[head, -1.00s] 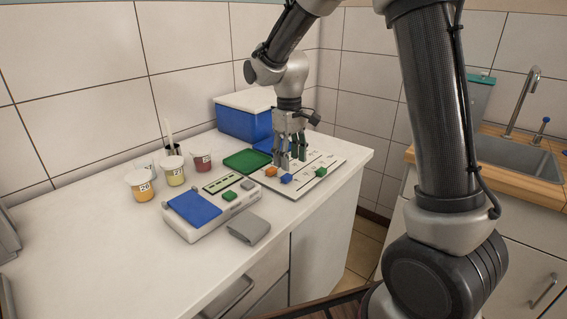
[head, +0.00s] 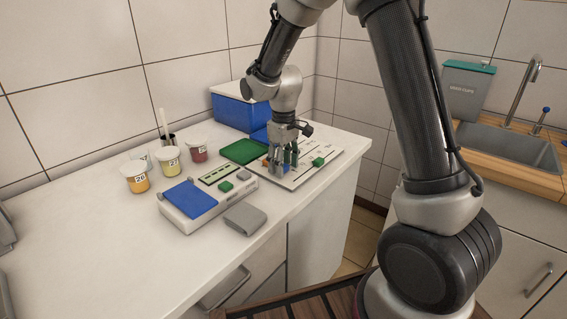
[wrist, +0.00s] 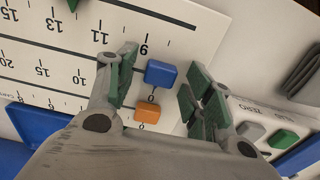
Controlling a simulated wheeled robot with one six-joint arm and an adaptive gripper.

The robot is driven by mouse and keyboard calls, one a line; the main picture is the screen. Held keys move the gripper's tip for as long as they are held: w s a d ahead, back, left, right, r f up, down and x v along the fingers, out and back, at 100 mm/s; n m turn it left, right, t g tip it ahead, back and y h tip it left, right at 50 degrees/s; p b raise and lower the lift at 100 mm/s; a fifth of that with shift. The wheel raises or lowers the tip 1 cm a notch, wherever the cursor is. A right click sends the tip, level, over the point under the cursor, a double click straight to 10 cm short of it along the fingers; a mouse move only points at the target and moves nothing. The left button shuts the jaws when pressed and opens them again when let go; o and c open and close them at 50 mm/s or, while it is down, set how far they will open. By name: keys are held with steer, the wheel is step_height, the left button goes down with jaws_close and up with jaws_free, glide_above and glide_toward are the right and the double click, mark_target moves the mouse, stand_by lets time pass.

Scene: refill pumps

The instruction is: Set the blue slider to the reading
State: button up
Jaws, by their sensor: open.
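The white slider board (head: 328,152) lies on the counter with printed scales. In the wrist view, the blue slider (wrist: 161,74) sits near the 0 end of the middle scale, and the orange slider (wrist: 148,112) sits near the 0 of the scale below it. The green slider (head: 318,162) is farther along the board. My gripper (wrist: 157,78) is open, its fingers on either side of the blue slider with a visible gap. In the head view, my gripper (head: 283,166) is low over the board and partly hides the blue and orange sliders.
A white weighing device with a blue pan (head: 187,200) and a small display (head: 215,174) stands beside the board; its digits are unreadable. A grey block (head: 245,218), a green tray (head: 240,151), a blue box (head: 235,110) and several labelled cups (head: 167,159) are nearby.

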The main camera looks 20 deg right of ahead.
mark_target(311, 153)
jaws_close()
steer(key=w+d, duration=0.2)
steer(key=d, duration=0.2)
steer(key=w+d, duration=0.3)
steer(key=d, duration=0.1)
steer(key=w+d, duration=0.3)
steer(key=d, duration=0.1)
jaws_free()
step_height(311, 153, up, 12)
stand_by(0.4)
